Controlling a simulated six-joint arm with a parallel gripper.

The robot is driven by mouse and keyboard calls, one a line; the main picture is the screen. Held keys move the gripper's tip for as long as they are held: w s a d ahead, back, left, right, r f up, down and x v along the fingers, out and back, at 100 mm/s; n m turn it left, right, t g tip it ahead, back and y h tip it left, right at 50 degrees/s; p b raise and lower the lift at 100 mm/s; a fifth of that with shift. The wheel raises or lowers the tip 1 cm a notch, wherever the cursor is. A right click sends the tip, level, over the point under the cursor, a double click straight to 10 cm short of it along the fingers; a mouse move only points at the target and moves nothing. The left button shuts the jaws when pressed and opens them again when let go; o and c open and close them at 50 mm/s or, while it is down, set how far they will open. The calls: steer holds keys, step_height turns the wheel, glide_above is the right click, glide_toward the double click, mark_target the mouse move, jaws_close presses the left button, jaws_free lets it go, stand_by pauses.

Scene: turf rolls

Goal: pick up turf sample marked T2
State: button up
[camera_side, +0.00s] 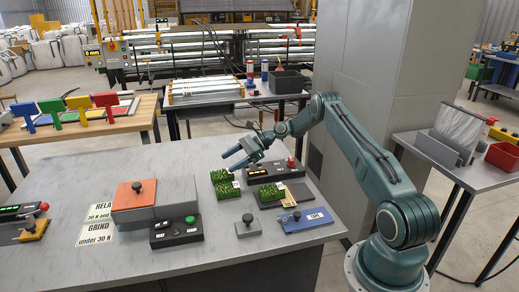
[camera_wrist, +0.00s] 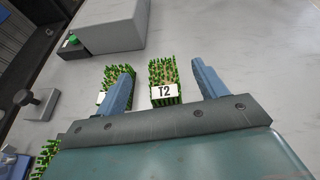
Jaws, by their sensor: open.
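The turf sample marked T2 (camera_wrist: 163,72) is a small green grassy block with a white label. In the wrist view it lies on the grey table between the two blue fingers of my gripper (camera_wrist: 162,68). The fingers stand apart, with a visible gap on each side of it. Another turf sample (camera_wrist: 108,77) lies to its left, partly hidden by the left finger. In the side view my open gripper (camera_side: 229,161) is above the table, over the turf samples (camera_side: 222,178). The labels are too small to read there.
More turf (camera_side: 270,193) sits at the right, near a blue tape plate (camera_side: 306,219). A knobbed grey plate (camera_side: 248,229), a box with a green button (camera_side: 176,232) and a grey block with an orange plate (camera_side: 130,195) stand nearby. The table's left rear is clear.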

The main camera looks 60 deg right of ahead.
mark_target(216, 173)
steer(key=shift+s+d+f+m, duration=0.2)
steer(key=shift+d+f+m, duration=0.1)
steer(key=shift+f, duration=0.2)
steer(key=shift+w+a+f, duration=0.25)
steer(key=shift+w+a, duration=0.1)
steer(key=shift+a, duration=0.1)
steer(key=shift+a, duration=0.1)
steer(key=shift+x, duration=3.1)
steer(key=shift+r, duration=0.1)
steer(key=c, duration=1.1)
steer(key=shift+r, duration=0.15)
